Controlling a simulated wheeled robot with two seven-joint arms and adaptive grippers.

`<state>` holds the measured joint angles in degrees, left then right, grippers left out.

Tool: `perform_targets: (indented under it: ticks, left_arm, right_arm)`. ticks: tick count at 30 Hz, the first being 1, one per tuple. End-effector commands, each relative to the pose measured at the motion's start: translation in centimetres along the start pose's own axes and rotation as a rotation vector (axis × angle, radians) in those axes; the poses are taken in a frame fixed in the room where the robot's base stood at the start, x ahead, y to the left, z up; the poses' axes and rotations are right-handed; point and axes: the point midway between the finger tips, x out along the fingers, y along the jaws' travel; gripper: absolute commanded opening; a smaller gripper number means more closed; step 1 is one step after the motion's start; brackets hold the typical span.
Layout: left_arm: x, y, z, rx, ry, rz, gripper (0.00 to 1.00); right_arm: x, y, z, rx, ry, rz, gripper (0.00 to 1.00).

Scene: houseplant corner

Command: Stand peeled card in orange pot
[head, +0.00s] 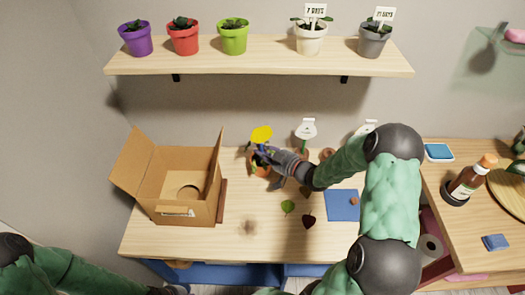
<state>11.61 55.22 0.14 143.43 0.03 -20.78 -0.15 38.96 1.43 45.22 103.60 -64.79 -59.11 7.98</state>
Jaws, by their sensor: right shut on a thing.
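The yellow card (261,134) stands up above the orange pot (257,170) near the back of the table. My right gripper (262,156) reaches in from the right and is shut on the card's lower part. The gripper covers much of the pot and the card's lower end, so I cannot tell whether the card touches the soil.
An open cardboard box (186,180) stands left of the pot. White cards (306,128) stand at the back, partly behind my right arm. A green leaf (288,207), a dark red leaf (309,221) and a blue mat (341,205) lie in front. A shelf (270,58) holds several pots.

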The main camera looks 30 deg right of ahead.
Motion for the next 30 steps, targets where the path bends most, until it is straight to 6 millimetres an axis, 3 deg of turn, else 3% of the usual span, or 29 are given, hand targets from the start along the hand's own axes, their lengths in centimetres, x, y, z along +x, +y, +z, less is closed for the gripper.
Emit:
perform_targets:
  ticks: [30]
  left_arm:
    - [1.9, -0.7, -0.1, 0.000, 0.000, 0.000, 0.00]
  right_arm:
    - [0.4, 0.0, 2.5, 0.000, 0.000, 0.000, 0.00]
